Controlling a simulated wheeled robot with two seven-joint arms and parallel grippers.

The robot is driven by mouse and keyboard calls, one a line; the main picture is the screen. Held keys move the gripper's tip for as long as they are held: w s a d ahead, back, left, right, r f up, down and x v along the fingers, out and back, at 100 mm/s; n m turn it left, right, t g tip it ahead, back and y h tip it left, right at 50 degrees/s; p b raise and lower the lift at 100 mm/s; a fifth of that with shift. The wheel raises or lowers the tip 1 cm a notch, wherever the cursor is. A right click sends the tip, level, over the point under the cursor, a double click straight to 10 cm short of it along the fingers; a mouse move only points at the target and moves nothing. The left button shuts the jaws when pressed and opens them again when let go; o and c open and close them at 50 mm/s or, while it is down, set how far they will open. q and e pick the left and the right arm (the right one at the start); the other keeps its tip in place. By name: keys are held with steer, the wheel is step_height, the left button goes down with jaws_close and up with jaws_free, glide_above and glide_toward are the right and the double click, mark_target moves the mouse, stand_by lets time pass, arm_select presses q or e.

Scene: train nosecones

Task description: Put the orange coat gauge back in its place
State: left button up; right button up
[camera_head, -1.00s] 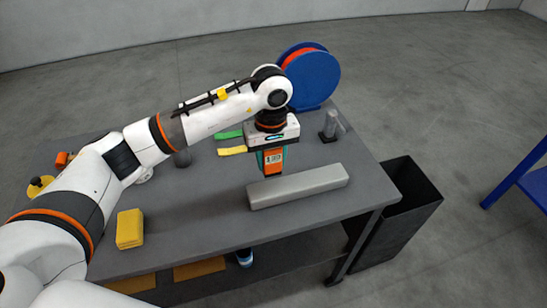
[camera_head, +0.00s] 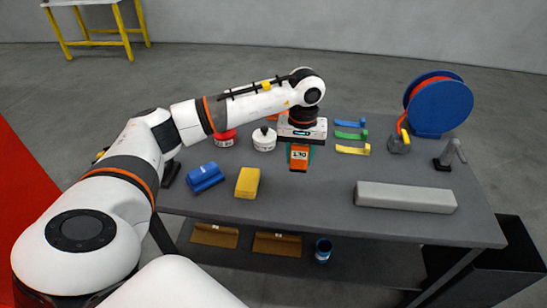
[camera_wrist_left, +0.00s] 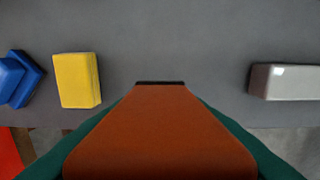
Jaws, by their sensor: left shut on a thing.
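My left gripper (camera_head: 300,146) is shut on the orange coat gauge (camera_head: 299,157) and holds it upright, pointing down, above the middle of the table. The gauge has a small label on its face in the head view. In the left wrist view, the orange gauge (camera_wrist_left: 160,135) fills the lower middle, with teal edges on both sides. I cannot tell whether its lower end touches the table. My right gripper is not in view.
The grey table (camera_head: 320,205) carries a yellow block (camera_head: 247,182), a blue block (camera_head: 205,176), a long grey bar (camera_head: 405,197), a white pot (camera_head: 264,139), coloured strips (camera_head: 352,136) and a blue reel (camera_head: 440,103). A dark bin (camera_head: 500,255) stands right. Table between yellow block and bar is clear.

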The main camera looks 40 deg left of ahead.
mark_target(294, 168)
arm_select(q)
steer(key=f+p, duration=0.1)
steer(key=f, duration=0.1)
steer(key=a+f+p, duration=0.1)
steer(key=f, duration=0.2)
steer(key=shift+s+a+f, duration=0.1)
steer(key=shift+a+f, duration=0.05)
steer(key=shift+f, duration=0.6)
steer(key=shift+f+p, duration=0.55)
steer(key=shift+f, duration=1.5)
steer(key=o, duration=1.1)
steer(key=shift+c, duration=0.2)
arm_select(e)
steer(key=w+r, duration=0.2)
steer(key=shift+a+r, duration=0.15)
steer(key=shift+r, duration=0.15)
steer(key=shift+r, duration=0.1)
